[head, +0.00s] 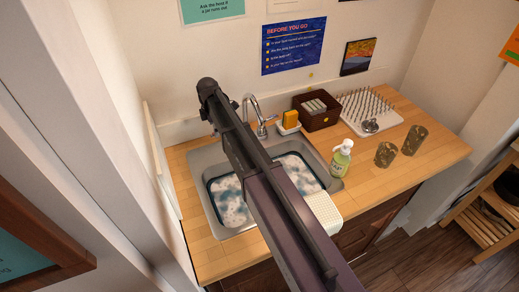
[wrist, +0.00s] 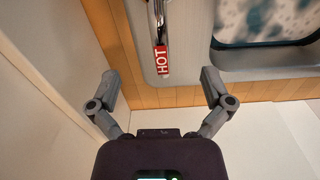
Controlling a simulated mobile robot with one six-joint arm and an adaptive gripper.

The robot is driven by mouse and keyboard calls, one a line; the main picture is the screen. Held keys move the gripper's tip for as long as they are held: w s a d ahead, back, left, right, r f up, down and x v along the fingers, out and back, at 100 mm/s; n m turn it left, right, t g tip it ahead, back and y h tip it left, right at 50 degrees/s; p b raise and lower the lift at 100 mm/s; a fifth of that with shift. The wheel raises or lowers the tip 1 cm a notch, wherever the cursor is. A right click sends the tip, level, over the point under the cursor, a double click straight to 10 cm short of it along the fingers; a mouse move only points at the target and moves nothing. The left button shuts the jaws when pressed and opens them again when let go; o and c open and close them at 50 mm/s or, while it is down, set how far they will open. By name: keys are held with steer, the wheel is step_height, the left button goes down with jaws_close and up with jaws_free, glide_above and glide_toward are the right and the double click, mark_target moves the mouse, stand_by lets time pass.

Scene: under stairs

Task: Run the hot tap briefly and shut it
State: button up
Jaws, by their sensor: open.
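The hot tap lever (wrist: 155,14) shows at the top of the wrist view, with a red tag (wrist: 161,59) reading HOT at its end. My gripper (wrist: 160,87) is open and empty; its two fingers stand wide apart, left and right of the tag and below it in the picture, not touching it. In the head view the chrome tap spout (head: 250,99) curves up behind the sink (head: 206,156). My arm crosses in front there and hides the hot side of the tap. I cannot tell whether water runs.
A dark-rimmed basin (head: 210,190) with foamy, blue-white contents sits in the sink. Right of it stand a soap bottle (head: 341,159), a sponge holder (head: 288,128), a brown basket (head: 316,121), a drying rack (head: 368,108) and two patterned tumblers (head: 385,154). Walls are close at the left.

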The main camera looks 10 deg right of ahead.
steer(key=shift+r+p, duration=1.65)
steer(key=shift+r, duration=0.35)
steer(key=shift+s+f, duration=0.1)
